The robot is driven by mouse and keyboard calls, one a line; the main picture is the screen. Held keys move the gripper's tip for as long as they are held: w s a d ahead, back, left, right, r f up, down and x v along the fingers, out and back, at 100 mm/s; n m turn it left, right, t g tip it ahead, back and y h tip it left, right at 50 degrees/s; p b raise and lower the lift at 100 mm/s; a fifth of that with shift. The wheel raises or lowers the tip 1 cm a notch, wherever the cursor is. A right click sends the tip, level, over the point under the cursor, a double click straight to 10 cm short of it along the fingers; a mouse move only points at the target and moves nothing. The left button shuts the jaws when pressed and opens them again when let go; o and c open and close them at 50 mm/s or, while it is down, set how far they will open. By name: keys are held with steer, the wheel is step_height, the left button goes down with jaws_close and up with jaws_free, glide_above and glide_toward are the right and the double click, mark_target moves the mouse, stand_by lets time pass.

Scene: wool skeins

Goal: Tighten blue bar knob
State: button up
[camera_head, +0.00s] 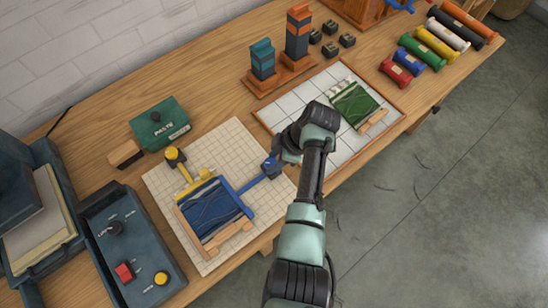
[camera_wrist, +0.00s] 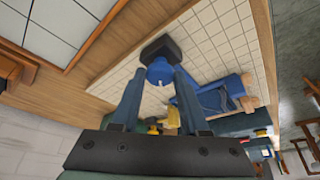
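A blue bar (camera_head: 252,183) runs from the blue-wool frame (camera_head: 213,210) on the gridded board to the blue bar knob (camera_head: 269,168). In the wrist view the knob (camera_wrist: 160,70) is a blue round part against a dark block (camera_wrist: 160,47). My gripper (camera_head: 277,158) is at the bar's right end, and its wrist partly hides the knob in the head view. In the wrist view my gripper's (camera_wrist: 160,75) two fingers are apart, with their tips on either side of the knob. A narrow gap seems to show at the left finger; contact is not clear.
A yellow knob (camera_head: 173,155) and yellow bar stand at the board's back left. A green box (camera_head: 159,124), a control box (camera_head: 130,250), a tiled tray (camera_head: 290,109) with a green wool frame (camera_head: 355,104), and several coloured rolls (camera_head: 422,52) occupy the bench.

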jaws_close()
steer(key=shift+r+m, duration=0.1)
steer(key=shift+m, duration=0.3)
steer(key=m+p, duration=0.1)
steer(key=m+t+p, duration=0.1)
steer(key=m, duration=0.1)
steer(key=m+t+p, duration=0.1)
steer(key=shift+s+a+m+h, duration=0.1)
steer(key=shift+s+m+h, duration=0.2)
steer(key=shift+h, duration=0.1)
steer(key=m+p, duration=0.1)
steer(key=m, duration=0.1)
steer(key=m+t+h+p, duration=0.1)
steer(key=m, duration=0.2)
steer(key=shift+a+h, duration=0.15)
steer(key=shift+h, duration=0.15)
steer(key=m+h, duration=0.1)
steer(key=m, duration=0.2)
steer(key=m+t+h+p, duration=0.1)
steer(key=m, duration=0.1)
steer(key=shift+a+m, duration=0.2)
steer(key=shift+m, duration=0.2)
steer(key=m+h, duration=0.1)
steer(key=m, duration=0.2)
steer(key=m+h, duration=0.1)
steer(key=m, duration=0.1)
steer(key=shift+a+m+g+b, duration=0.15)
steer(key=shift+m+g+b, duration=0.15)
steer(key=shift+m, duration=0.1)
